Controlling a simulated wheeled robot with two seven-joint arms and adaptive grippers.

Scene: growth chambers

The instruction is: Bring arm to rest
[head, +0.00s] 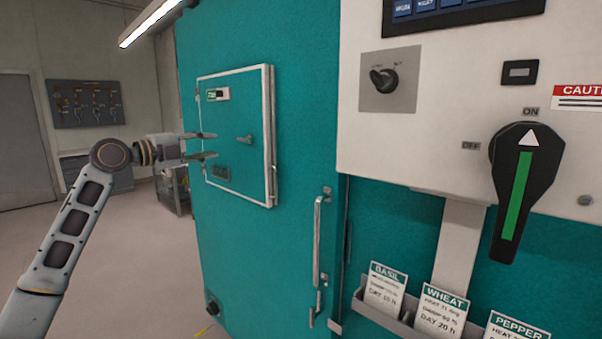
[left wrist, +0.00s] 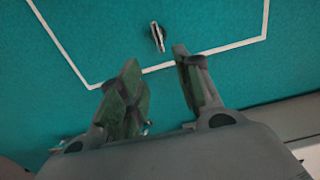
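My left arm comes in from the left in the head view. Its gripper (head: 212,145) is in front of the teal chamber's small white-framed door (head: 235,110). The fingers are apart with nothing between them. In the left wrist view the gripper (left wrist: 160,85) also shows open and empty. The small door's latch handle (left wrist: 157,36) is beyond the fingertips there, apart from them. It also shows in the head view (head: 245,139), to the right of the fingertips. The small door looks closed. My right gripper is not in view.
The teal chamber (head: 265,250) has a tall door handle (head: 318,255). To the right is a white control panel (head: 440,120) with a knob (head: 384,79) and a large black lever (head: 520,190) by ON. A card holder (head: 385,317) juts out below. Open floor (head: 130,260) lies left.

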